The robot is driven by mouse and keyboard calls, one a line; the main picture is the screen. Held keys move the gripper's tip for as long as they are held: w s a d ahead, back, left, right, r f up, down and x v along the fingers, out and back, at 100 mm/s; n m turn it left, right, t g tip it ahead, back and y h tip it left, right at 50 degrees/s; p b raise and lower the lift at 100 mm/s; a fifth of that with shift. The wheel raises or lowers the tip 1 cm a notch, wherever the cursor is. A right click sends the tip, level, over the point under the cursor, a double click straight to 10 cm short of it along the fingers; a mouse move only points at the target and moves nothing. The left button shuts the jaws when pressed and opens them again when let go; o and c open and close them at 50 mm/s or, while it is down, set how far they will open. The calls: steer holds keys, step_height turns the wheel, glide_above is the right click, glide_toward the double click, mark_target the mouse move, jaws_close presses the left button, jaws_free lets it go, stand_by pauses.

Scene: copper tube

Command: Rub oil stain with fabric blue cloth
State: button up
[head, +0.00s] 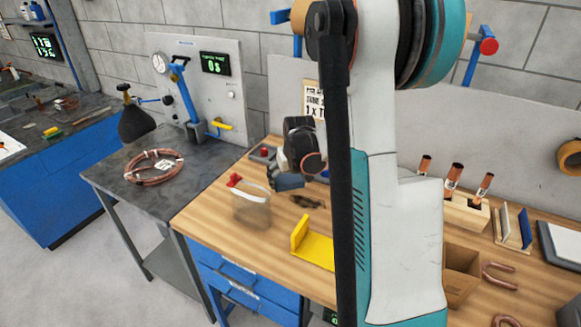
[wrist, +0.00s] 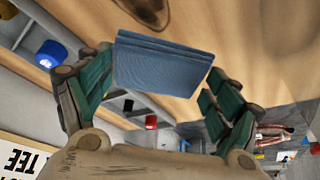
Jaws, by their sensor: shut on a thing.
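The blue cloth (wrist: 160,62) is a folded pad between the green-padded fingers of my gripper (wrist: 162,78) in the wrist view. My gripper is shut on it. The oil stain (wrist: 148,10) is a dark brown patch on the wooden bench at the top edge of the wrist view, just beyond the cloth. In the head view the stain (head: 307,201) is a dark smear on the bench. My gripper (head: 288,181) is just behind it there, partly hidden by my arm. I cannot tell whether the cloth touches the bench.
A clear container with a red top (head: 252,208) stands left of the stain. A yellow angled piece (head: 312,248) lies in front of it. A copper coil (head: 153,166) lies on the grey table.

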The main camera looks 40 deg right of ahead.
steer(key=shift+r+p, duration=0.8)
steer(key=shift+r, duration=0.75)
steer(key=shift+r+p, duration=0.15)
steer(key=shift+p, duration=0.7)
